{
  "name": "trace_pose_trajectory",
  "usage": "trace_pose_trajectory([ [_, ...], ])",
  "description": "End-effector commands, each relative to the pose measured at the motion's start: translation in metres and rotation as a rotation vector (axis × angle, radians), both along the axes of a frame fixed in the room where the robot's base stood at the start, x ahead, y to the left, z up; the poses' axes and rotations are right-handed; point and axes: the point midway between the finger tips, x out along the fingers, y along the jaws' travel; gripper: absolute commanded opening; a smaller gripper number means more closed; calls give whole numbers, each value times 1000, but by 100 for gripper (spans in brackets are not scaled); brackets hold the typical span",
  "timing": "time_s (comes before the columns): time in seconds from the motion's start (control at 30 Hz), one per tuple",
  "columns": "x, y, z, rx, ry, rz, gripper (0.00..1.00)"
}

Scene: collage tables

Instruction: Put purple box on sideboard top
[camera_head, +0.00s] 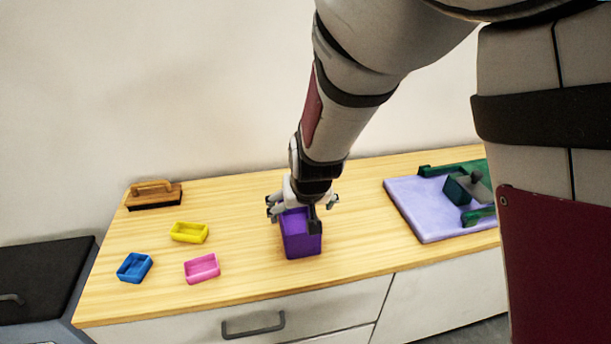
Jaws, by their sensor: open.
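The purple box (301,244) stands upright on the light wooden sideboard top (255,290), near the middle. My gripper (305,212) is open, right above and around the box's upper part, with one finger in front of its top right edge. My arm comes down from the upper right. I cannot tell whether the fingers touch the box. Part of the box's top is hidden by my gripper.
Yellow (189,232), blue (134,267) and pink (202,268) trays lie left of the box. A wooden-handled brush (154,195) lies at the back left. A lilac board (423,228) with green items lies right. Bare wood surrounds the box.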

Motion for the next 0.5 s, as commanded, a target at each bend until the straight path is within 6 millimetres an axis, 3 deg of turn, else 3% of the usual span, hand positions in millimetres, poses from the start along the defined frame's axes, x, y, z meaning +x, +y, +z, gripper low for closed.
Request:
trace_pose_trajectory([
  [0.27, -12, -7, 23, 7, 9, -5, 92],
  [0.37, -21, -22, 36, 30, 45, -23, 92],
  [0.5, -51, -60, 69, 76, 127, -54, 92],
])
